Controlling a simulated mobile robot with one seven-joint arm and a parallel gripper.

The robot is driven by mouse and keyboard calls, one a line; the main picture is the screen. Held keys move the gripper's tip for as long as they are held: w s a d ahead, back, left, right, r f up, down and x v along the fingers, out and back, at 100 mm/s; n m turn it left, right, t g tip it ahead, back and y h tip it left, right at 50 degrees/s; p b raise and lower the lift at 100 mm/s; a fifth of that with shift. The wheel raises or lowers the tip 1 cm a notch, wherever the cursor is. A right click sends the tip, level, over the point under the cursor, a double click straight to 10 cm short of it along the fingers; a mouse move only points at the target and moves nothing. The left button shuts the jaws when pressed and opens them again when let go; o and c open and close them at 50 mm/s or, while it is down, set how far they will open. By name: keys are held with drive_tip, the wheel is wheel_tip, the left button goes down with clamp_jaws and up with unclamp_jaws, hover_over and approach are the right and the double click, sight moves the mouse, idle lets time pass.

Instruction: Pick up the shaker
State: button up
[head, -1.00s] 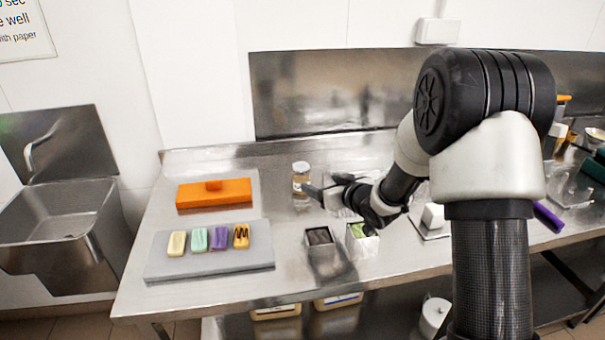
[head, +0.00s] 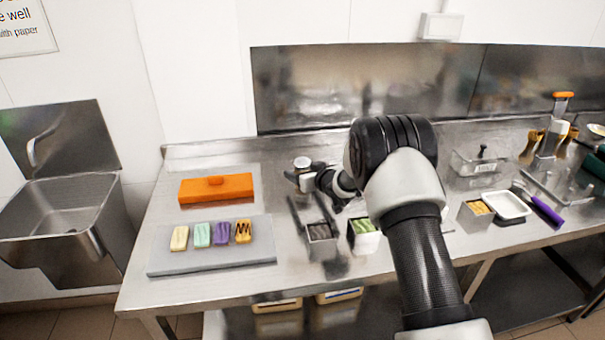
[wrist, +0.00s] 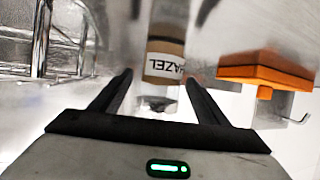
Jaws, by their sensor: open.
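The shaker, a small jar with a pale lid (head: 302,161), stands upright on the steel counter in the head view, its lower part hidden by my gripper (head: 296,178). In the wrist view the picture is upside down; the shaker (wrist: 165,60) shows brown contents and a white label reading "AZEL". My gripper (wrist: 160,78) is open, with one dark finger on each side of the shaker's line. The shaker appears between or just beyond the fingertips; I cannot tell the exact depth. No contact is visible.
An orange block (head: 215,188) and a grey board (head: 210,264) with several coloured bars are at the left. Two small metal containers (head: 321,242) (head: 363,239) stand in front of my gripper. A white tray (head: 507,206) and purple-handled tool (head: 547,212) are at the right.

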drive_tip(key=shift+w+a+f, duration=0.2)
drive_tip(key=shift+w+a, duration=0.1)
drive_tip(key=shift+w, duration=0.2)
drive_tip(key=c, duration=1.1)
drive_tip(key=shift+c, duration=0.2)
wheel_tip(320, 180, up, 10)
drive_tip(key=shift+r, duration=0.1)
